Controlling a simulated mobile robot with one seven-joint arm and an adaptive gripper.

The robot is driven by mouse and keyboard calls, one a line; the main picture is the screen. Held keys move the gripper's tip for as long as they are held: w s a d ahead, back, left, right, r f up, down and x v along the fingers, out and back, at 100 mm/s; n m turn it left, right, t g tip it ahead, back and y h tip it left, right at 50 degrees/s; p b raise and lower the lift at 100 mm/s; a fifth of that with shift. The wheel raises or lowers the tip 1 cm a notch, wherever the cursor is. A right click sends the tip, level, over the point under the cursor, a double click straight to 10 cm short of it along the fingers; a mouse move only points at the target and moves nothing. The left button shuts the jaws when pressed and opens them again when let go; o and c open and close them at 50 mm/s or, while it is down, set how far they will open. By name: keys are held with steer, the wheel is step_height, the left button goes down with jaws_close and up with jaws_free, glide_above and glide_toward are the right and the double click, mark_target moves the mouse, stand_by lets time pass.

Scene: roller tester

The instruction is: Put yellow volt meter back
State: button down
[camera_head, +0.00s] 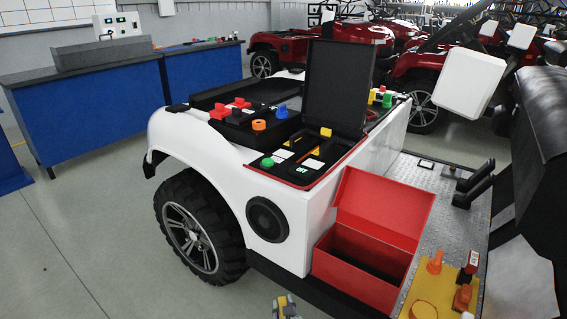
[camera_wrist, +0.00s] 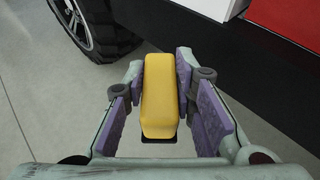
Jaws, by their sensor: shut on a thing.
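A yellow block, seemingly the volt meter (camera_wrist: 160,95), sits upright between the purple finger pads of my gripper (camera_wrist: 161,72) in the wrist view. My gripper is shut on it and holds it over the grey floor beside the white vehicle. In the head view only the top of my gripper (camera_head: 285,308) shows at the bottom edge, with a bit of yellow on it. It is to the left of the open red box (camera_head: 352,275), whose inside looks dark. The volt meter's lower end is hidden.
A white vehicle (camera_head: 335,200) carries an open black case (camera_head: 338,85) and trays with coloured knobs. Its black wheel (camera_head: 195,235) is left of my gripper. A yellow board (camera_head: 432,290) with orange and red parts lies at right. Blue benches (camera_head: 90,115) stand behind; left floor is clear.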

steer(key=shift+m+h, duration=0.8)
steer(key=shift+h, duration=0.1)
steer(key=f, duration=0.5)
steer(key=shift+w+a, duration=0.1)
steer(key=shift+w, duration=0.25)
steer(key=shift+s+f, duration=0.2)
steer(key=shift+f, duration=0.1)
steer(key=shift+w, duration=0.1)
steer(key=shift+w+r, duration=0.15)
steer(key=shift+r, duration=0.15)
steer(key=shift+d, duration=0.25)
